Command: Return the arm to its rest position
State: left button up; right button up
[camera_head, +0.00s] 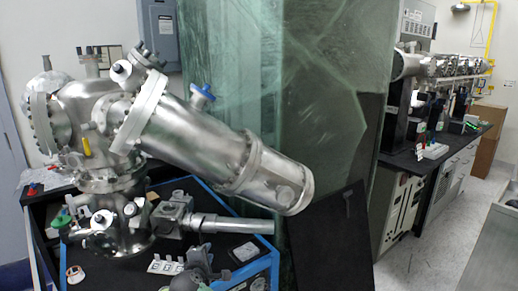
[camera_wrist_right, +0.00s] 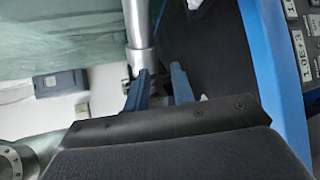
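My right gripper (camera_head: 197,254) shows small and dark grey at the bottom of the head view, low in front of the steel vacuum chamber. In the right wrist view, its two blue fingers (camera_wrist_right: 161,68) stand apart with a gap between them, and I see nothing held. A steel rod (camera_wrist_right: 139,25) ends close to the left finger there; I cannot tell whether they touch. In the head view, a horizontal steel tube (camera_head: 232,224) lies above and right of the gripper. My left gripper is not in view.
The chamber (camera_head: 110,120) and its large slanted cylinder (camera_head: 205,145) fill the left. A blue-edged black bench (camera_head: 225,205) is below. A translucent green sheet (camera_head: 320,100) and black panel (camera_head: 330,245) stand to the right. Grey floor (camera_head: 430,250) is clear farther right.

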jog(key=s+d+f+m+g+y, duration=0.1)
jog(key=s+d+m+g+y, duration=0.35)
jog(key=s+d+m, duration=1.05)
jog(key=s+d+f+g, duration=0.2)
jog(key=s+d+f, duration=0.3)
jog(key=s, duration=0.5)
jog(key=s+d+f+m+g+h, duration=0.1)
jog(key=s+d+f+g, duration=0.2)
jog(key=s+d+f, duration=0.3)
jog(key=s+d+f+m+g+h, duration=0.1)
jog(key=s+d+f+g, duration=0.2)
jog(key=s+f, duration=0.6)
jog(key=s+d, duration=0.2)
jog(key=s, duration=0.4)
jog(key=shift+d, duration=0.3)
